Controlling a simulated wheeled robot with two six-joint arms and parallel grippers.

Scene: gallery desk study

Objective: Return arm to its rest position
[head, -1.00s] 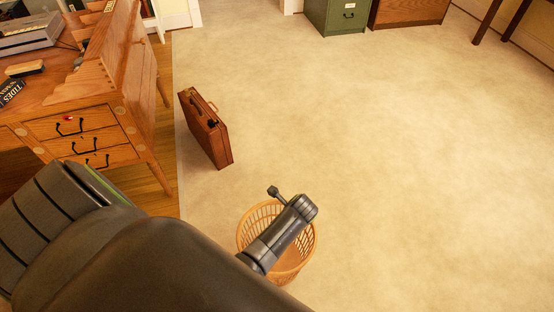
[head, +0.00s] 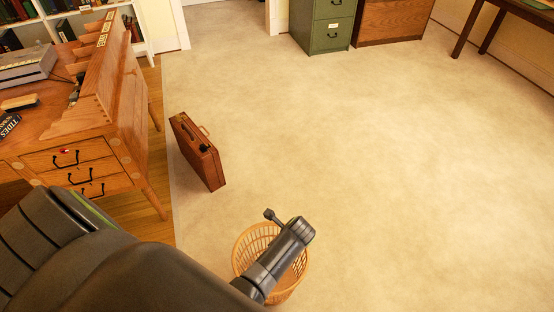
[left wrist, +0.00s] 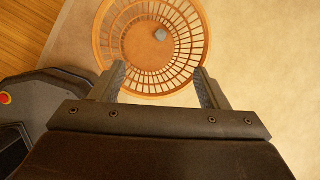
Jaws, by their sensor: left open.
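My left arm (head: 110,262) reaches in from the lower left of the head view. Its far end is over a round wicker waste basket (head: 243,255) on the carpet. In the left wrist view my left gripper (left wrist: 159,68) is open with nothing between its two fingers. The fingertips overlap the near rim of the basket (left wrist: 101,40) in that view. A small grey-blue object (left wrist: 160,34) lies inside the basket. My right gripper is out of view.
A wooden desk (head: 85,150) with drawers stands on the left. A brown briefcase (head: 200,155) stands on the carpet between desk and basket. A green filing cabinet (head: 328,30) and a wooden cabinet (head: 395,20) stand at the back. Carpet to the right is clear.

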